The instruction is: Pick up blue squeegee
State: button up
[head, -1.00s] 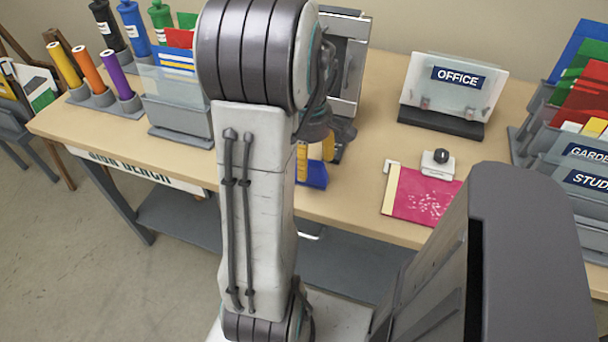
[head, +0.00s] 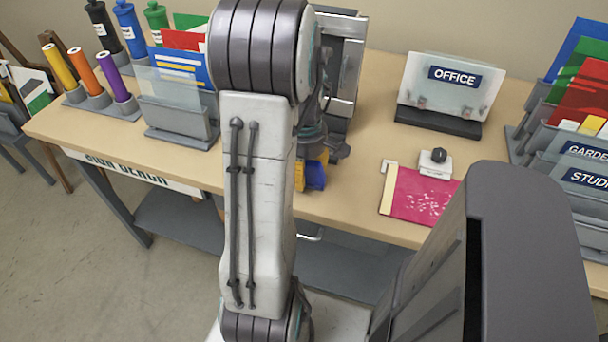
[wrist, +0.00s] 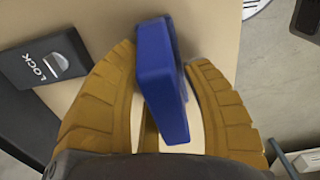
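The blue squeegee (wrist: 160,75) stands between the two yellow fingers of my gripper (wrist: 163,62) in the wrist view. Both fingers press close against its sides, so the gripper looks shut on it. It is slightly tilted in that view. In the head view, the squeegee (head: 316,176) shows at the table's front edge, next to the yellow fingers of my gripper (head: 311,172). My arm hides part of the gripper there. I cannot tell whether the squeegee still touches the table.
The wooden table (head: 365,120) holds a laminator-like grey machine (head: 346,75) behind the gripper, an OFFICE sign holder (head: 452,92), a pink sheet (head: 418,192) and a small white device (head: 436,163). A LOCK label (wrist: 45,68) lies close left in the wrist view.

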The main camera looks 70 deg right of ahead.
grip_shut()
dwell(0.4)
jog(key=shift+r, duration=0.55)
notch_tip(320, 180, up, 3)
jog(key=shift+d+r, duration=0.1)
jog(key=shift+r, duration=0.05)
jog(key=s+r, duration=0.6)
jog(key=s, duration=0.5)
jog(key=shift+s+r+p, duration=0.3)
jog(key=shift+p, duration=0.15)
